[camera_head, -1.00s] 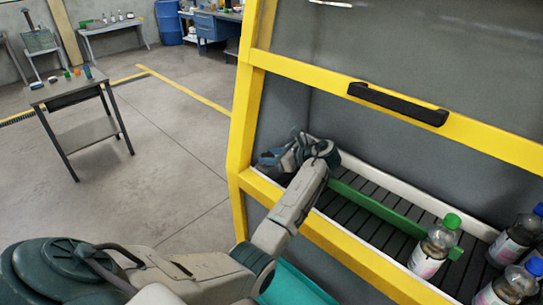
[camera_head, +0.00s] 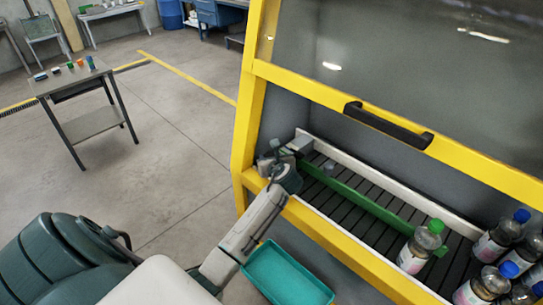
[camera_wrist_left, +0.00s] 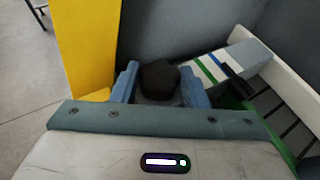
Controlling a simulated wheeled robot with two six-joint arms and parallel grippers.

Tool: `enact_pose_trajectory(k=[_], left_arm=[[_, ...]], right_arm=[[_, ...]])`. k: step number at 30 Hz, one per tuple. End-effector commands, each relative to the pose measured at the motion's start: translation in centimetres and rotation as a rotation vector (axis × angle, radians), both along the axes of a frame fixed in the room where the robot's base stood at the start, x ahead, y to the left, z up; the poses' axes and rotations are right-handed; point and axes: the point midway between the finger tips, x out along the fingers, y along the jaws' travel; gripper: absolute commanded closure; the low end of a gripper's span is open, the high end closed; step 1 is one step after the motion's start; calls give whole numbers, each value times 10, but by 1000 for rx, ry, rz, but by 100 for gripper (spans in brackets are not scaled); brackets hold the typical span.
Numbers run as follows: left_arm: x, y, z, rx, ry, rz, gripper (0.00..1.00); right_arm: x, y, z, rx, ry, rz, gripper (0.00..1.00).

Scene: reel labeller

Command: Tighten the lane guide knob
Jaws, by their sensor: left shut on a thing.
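The black lane guide knob (camera_wrist_left: 160,78) sits between the two blue fingers of my left gripper (camera_wrist_left: 159,85) in the left wrist view. The gripper is shut on it. In the head view my left gripper (camera_head: 270,160) is at the far left end of the lane, just inside the yellow frame, and the knob cannot be made out there. The green lane guide (camera_head: 365,207) runs along the dark slatted conveyor (camera_head: 340,211). A grey block with green and blue stripes (camera_wrist_left: 225,66) stands right beside the knob. My right gripper is not in view.
A bottle with a green cap (camera_head: 420,248) stands by the guide; several blue-capped bottles (camera_head: 490,285) are at the right. The yellow frame (camera_head: 245,130) and raised clear guard with a black handle (camera_head: 388,125) surround the opening. A teal tray (camera_head: 290,275) lies below.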

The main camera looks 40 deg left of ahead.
Motion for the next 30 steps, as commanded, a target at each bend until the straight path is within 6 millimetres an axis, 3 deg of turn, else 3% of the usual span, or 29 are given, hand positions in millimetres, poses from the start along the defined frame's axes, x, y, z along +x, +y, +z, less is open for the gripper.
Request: enact_pose_trajectory(k=[18,30], left_arm=[[-4,8,2,5,-3,-534,83],[-4,9,2,3,-4,-689,83]], right_arm=[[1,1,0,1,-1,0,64],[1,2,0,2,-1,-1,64]])
